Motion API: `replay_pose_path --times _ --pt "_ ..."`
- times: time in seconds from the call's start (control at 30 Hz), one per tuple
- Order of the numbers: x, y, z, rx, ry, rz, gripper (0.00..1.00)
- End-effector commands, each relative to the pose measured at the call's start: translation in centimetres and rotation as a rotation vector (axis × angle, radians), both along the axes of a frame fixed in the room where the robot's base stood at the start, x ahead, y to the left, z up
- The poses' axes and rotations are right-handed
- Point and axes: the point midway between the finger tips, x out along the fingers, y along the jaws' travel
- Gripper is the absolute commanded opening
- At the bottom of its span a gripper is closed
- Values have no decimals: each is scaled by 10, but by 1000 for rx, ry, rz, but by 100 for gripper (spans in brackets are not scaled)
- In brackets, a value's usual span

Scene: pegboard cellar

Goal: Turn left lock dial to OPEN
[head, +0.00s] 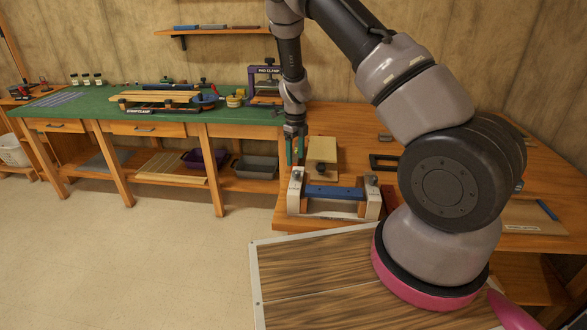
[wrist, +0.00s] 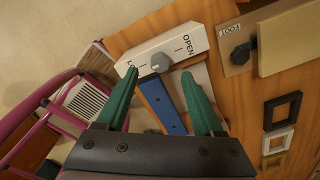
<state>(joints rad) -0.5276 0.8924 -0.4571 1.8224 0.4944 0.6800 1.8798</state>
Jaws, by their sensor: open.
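The left lock dial (wrist: 160,62) is a small dark grey knob on a white block (wrist: 184,43) marked OPEN on its right side; the marking on its left is only partly readable. I cannot tell exactly where the dial points. A blue bar (wrist: 162,105) runs from the block toward my gripper. My gripper (wrist: 160,75) has green fingers that stand open, one on either side of the dial in the wrist view, with nothing held. In the head view my gripper (head: 294,150) hangs over the left end of the white fixture (head: 330,209) with its blue bar.
A tan wooden block (wrist: 262,50) with another dark knob and a label stands close to the right in the wrist view. Small square frames (wrist: 282,110) lie on the orange wooden bench (head: 400,230). A green-topped workbench (head: 95,105) stands at the left with clamps on it.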

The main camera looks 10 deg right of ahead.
Motion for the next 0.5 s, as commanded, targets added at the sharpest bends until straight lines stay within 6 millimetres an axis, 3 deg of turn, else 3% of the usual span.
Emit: replay_pose_path --times 0.2,0.5 --pt "-1 -1 -38 -1 2 0 69" --pt "0 0 -57 1 -1 0 69"
